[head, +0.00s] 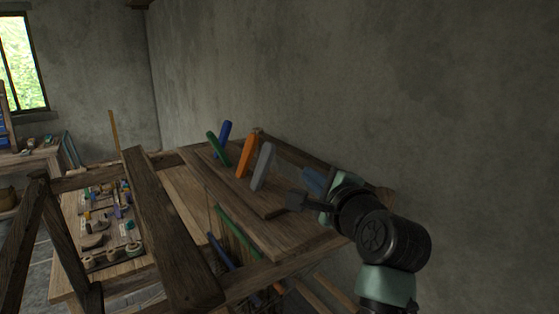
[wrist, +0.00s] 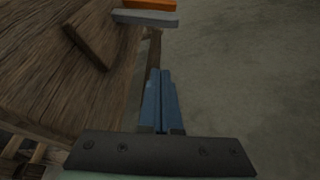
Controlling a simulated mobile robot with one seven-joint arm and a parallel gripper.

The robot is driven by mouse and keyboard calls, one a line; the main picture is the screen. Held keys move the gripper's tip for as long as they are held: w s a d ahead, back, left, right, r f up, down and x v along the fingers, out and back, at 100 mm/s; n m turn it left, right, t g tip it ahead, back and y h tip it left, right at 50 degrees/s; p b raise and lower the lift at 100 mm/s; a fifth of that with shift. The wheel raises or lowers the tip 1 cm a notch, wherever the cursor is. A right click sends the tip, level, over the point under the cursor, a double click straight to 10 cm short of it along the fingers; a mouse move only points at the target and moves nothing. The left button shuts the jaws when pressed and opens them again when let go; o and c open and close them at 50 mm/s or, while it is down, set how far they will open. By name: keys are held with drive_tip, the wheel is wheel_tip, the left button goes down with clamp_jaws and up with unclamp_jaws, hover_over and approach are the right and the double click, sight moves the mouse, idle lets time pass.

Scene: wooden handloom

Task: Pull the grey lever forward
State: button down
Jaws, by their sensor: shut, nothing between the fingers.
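The grey lever (head: 263,167) stands up from the wooden top of the loom, leaning a little, at the near end of a row of levers. It also shows at the top of the wrist view (wrist: 146,18), with the orange lever behind it. My gripper (head: 296,200) is to the right of and nearer than the grey lever, just above the board, apart from it. In the wrist view its blue fingers (wrist: 160,88) are together with nothing between them, beyond the edge of the wooden top.
The orange lever (head: 247,155) stands close beside the grey one. A green lever (head: 217,148) and a blue lever (head: 224,134) stand farther along. A thick wooden beam (head: 168,225) crosses at the left. A bare wall (head: 400,90) rises behind the loom.

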sight(262, 168)
idle(0.3)
drive_tip(key=p+x, duration=0.3)
drive_tip(key=x, duration=0.6)
drive_tip(key=shift+w+a+r, duration=0.1)
drive_tip(key=shift+w, duration=0.25)
drive_tip(key=shift+s+a+r+p, duration=0.25)
drive_tip(key=shift+a+r+p, duration=0.05)
drive_tip(key=shift+a+p, duration=0.3)
drive_tip(key=shift+s+a+r+p, duration=0.3)
drive_tip(key=shift+a+p, duration=0.15)
drive_tip(key=shift+p, duration=0.1)
drive_tip(key=shift+s+a+r+p, duration=0.15)
drive_tip(key=shift+s+a+p, duration=0.15)
drive_tip(key=shift+s+a, duration=0.15)
drive_tip(key=shift+w, duration=0.1)
drive_tip(key=shift+a, duration=0.1)
